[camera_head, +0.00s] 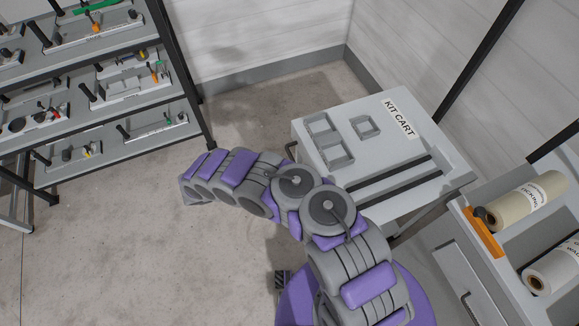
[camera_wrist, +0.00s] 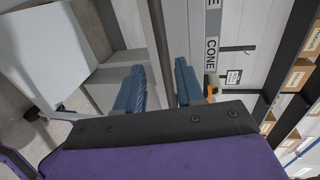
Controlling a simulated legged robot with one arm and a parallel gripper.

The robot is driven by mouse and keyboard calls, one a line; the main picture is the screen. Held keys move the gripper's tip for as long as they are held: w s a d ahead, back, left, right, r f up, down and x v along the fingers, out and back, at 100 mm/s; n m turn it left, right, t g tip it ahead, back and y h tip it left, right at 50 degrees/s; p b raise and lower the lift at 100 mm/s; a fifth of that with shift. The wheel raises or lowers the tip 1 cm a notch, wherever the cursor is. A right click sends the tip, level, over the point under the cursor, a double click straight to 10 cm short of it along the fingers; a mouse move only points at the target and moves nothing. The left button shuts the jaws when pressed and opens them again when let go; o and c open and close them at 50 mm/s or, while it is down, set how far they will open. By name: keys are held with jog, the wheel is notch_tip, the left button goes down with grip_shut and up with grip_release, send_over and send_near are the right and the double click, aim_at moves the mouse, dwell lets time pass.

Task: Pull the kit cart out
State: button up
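The kit cart (camera_head: 372,152) is a light grey cart at the right of the head view, marked "KIT CART" on its top. Small square trays (camera_head: 365,127) and two dark slots lie on its top. A dark handle (camera_head: 290,150) shows at its left edge. My arm reaches left in front of the cart, and its far end is over open floor, apart from the cart. In the wrist view my gripper (camera_wrist: 158,84) has its two blue fingers apart, with nothing visible held between them. I cannot tell whether the pale block at upper left there is the cart.
A shelf rack (camera_head: 105,75) with tools stands at left. A bench with fabric rolls (camera_head: 525,202) and an orange block (camera_head: 482,230) is at lower right, close to the cart. Walls close off the back. The concrete floor (camera_head: 110,240) is clear between rack and cart.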

jog(key=v, duration=1.1)
jog(key=shift+f, duration=0.2)
jog(key=shift+a, duration=0.15)
jog(key=shift+w, duration=0.1)
